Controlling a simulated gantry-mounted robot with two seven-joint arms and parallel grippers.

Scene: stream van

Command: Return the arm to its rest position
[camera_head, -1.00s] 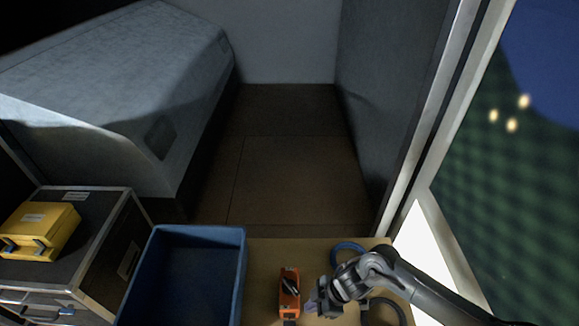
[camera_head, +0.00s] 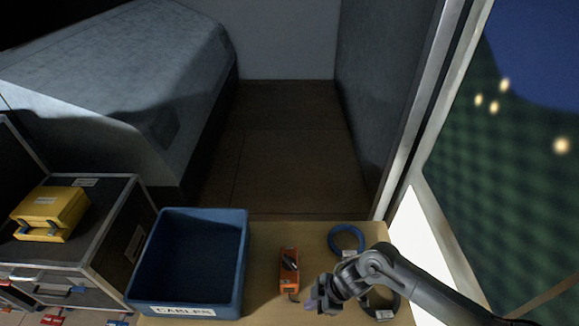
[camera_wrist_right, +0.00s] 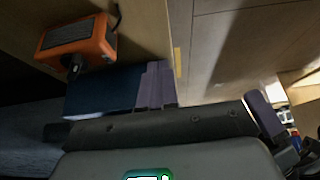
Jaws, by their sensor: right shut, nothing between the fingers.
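My right arm comes in from the right in the head view. Its gripper (camera_head: 311,304) is shut and empty, over the near part of the wooden table (camera_head: 262,245). It is just right of and nearer than an orange device (camera_head: 289,270) with a dark cable end. In the wrist view, the orange device (camera_wrist_right: 85,38) lies at the upper left, apart from the purple-tipped fingers. My left gripper is not in view.
A blue bin (camera_head: 238,290) labelled CABLES stands left on the table. A blue cable coil (camera_head: 334,248) lies behind my right forearm, and a dark coil (camera_head: 384,314) partly under it. A yellow case (camera_head: 52,205) sits on a black-edged case (camera_head: 100,215) at left.

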